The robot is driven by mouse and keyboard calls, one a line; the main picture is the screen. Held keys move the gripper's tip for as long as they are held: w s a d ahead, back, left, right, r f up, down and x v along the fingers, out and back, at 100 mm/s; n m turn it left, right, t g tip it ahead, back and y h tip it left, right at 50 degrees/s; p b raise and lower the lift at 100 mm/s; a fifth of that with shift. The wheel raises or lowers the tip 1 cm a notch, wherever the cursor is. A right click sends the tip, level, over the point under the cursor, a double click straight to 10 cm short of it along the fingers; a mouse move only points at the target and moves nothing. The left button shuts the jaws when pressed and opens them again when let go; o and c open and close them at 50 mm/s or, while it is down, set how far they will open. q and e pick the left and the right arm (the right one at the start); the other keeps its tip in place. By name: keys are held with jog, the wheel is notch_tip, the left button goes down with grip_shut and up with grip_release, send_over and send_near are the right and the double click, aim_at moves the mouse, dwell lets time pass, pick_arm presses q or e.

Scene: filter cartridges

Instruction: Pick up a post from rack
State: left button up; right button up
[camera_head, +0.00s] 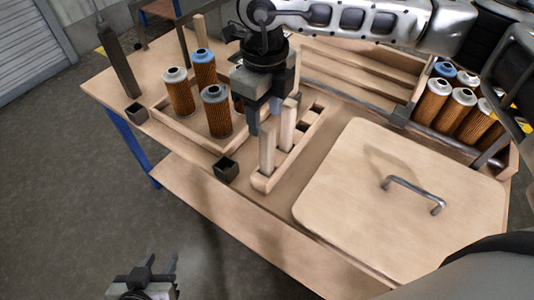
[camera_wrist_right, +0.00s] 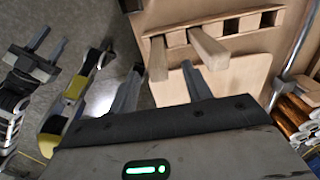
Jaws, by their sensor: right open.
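The wooden post rack (camera_head: 312,134) has square slots and sits near the middle of the bench. One pale post (camera_head: 267,152) stands upright at its near end, and another post (camera_head: 288,126) stands just behind it. In the right wrist view, two posts (camera_wrist_right: 208,48) (camera_wrist_right: 158,60) rise from the rack (camera_wrist_right: 236,24). My right gripper (camera_head: 264,118) points down above the rack's near end, open and empty, with its fingertips close to the posts. Whether it touches them is unclear. My left gripper (camera_head: 160,262) is open and empty, low in front of the bench.
A wooden tray (camera_head: 188,134) left of the rack holds filter cartridges (camera_head: 216,112). Small dark square sockets (camera_head: 226,169) flank it. A wooden lid (camera_head: 350,190) with a metal handle (camera_head: 415,190) lies to the right. A crate with several cartridges (camera_head: 433,100) stands at the back right.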

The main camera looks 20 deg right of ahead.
aim_at(267, 127)
jog(key=shift+s+f+p, duration=0.2)
jog(key=shift+f+p, duration=0.15)
jog(key=shift+f, duration=1)
jog(key=shift+s+f+p, duration=0.2)
jog(key=shift+f+p, duration=0.1)
jog(key=shift+f, duration=1.05)
grip_shut()
